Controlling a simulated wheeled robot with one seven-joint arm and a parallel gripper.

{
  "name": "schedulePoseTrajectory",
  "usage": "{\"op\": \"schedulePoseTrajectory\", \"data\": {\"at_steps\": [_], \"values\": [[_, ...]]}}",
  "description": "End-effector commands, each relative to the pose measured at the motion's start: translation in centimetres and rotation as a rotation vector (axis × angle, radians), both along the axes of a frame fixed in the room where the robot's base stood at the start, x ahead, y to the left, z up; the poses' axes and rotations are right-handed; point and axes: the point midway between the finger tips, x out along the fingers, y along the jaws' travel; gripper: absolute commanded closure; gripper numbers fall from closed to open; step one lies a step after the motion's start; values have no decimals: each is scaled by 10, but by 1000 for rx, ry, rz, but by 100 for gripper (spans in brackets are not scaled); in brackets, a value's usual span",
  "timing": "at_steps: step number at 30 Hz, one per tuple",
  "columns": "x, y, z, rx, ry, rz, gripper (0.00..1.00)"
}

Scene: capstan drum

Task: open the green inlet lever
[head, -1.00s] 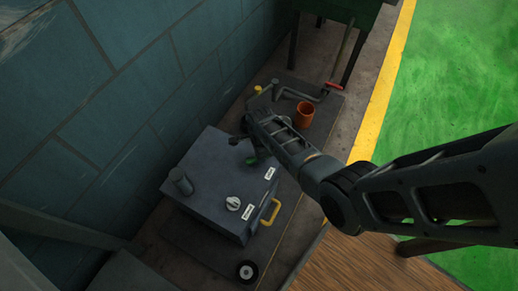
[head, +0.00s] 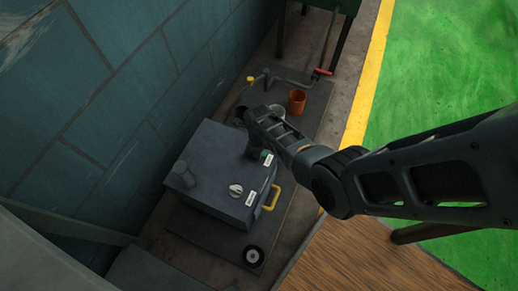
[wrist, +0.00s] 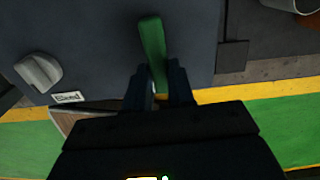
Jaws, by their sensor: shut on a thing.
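The green inlet lever (wrist: 153,45) sticks out between the two fingers of my gripper (wrist: 158,88) in the wrist view. The fingers are shut on the lever from both sides. In the head view my gripper (head: 256,146) is at the far right part of the top of a dark grey box (head: 212,160). Only a small green bit of the lever (head: 266,155) shows there, beside a white label (head: 267,163). My gripper hides the rest of the lever and its pivot.
A white knob (head: 236,190), a grey cylinder (head: 185,173) and a yellow handle (head: 271,198) are on the box. A black wheel (head: 254,255) lies in front. An orange cup (head: 297,101) and a red-handled crank (head: 321,72) are behind. A blue-green wall (head: 120,90) bounds the left.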

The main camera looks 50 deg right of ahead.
Motion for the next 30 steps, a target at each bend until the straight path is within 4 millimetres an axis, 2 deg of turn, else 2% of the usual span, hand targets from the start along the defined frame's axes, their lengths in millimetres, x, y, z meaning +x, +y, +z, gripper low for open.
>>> {"op": "schedulePoseTrajectory", "data": {"at_steps": [20,21,28,30], "values": [[1,1,0,2,-2,-56,100],[1,1,0,2,-2,-56,73],[1,1,0,1,-1,-54,51],[1,1,0,0,-1,-54,51]]}}
